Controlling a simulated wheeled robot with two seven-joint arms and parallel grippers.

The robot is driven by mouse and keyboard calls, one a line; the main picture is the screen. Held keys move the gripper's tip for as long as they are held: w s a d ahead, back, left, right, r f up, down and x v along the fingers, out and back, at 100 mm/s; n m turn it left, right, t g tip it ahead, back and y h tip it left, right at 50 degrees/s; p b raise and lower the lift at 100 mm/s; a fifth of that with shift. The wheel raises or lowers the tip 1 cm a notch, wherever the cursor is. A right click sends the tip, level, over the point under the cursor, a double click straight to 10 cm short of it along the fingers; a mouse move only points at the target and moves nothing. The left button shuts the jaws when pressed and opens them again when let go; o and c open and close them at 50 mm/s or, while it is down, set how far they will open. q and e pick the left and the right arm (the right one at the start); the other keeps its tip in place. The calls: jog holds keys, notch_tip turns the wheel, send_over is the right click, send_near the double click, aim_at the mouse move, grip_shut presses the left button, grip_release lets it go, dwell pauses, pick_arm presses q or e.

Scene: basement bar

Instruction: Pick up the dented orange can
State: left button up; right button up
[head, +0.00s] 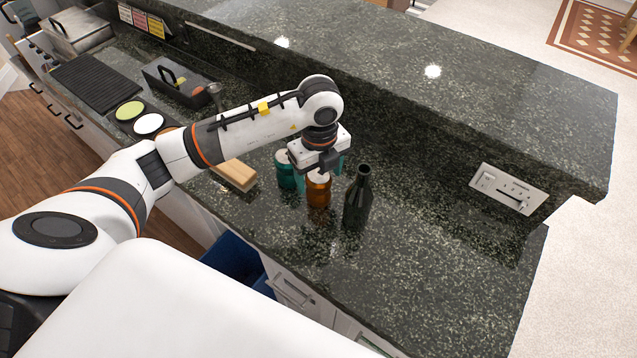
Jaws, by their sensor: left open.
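The orange can (318,192) stands upright on the dark granite counter (420,275). Its upper part is partly hidden by my left gripper (318,170), and a dent cannot be made out at this size. My left gripper points down from above, over the top of the orange can. It is open, and I cannot tell whether its fingers touch the can. A teal can (286,172) stands just left of the orange can. A dark green bottle (357,200) stands upright close on its right. My right gripper is not in view.
A wooden block (236,175) lies left of the cans near the counter's front edge. A raised granite ledge (470,90) runs behind, with a socket plate (508,189) on its face. The counter right of the bottle is clear. A black caddy (178,84) stands farther left.

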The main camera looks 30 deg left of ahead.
pick_arm(q)
jog(key=shift+w+a+f+p, duration=0.1)
jog(key=shift+f+p, duration=0.1)
jog(key=shift+f, duration=0.15)
jog(key=shift+w+f+p, duration=0.1)
jog(key=shift+f+p, duration=0.05)
jog(key=shift+f, duration=0.15)
jog(key=f, duration=0.1)
jog(key=f+p, duration=0.1)
jog(key=f, duration=0.1)
jog(key=shift+w+a+f, duration=0.1)
jog(key=shift+a+f, duration=0.1)
jog(key=shift+f, duration=0.5)
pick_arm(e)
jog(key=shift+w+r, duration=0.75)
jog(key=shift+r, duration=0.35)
pick_arm(q)
jog(key=shift+c, duration=0.3)
jog(key=c, duration=1)
jog(key=shift+o, duration=0.2)
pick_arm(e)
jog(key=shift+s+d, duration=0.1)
pick_arm(q)
jog(key=shift+r, duration=0.1)
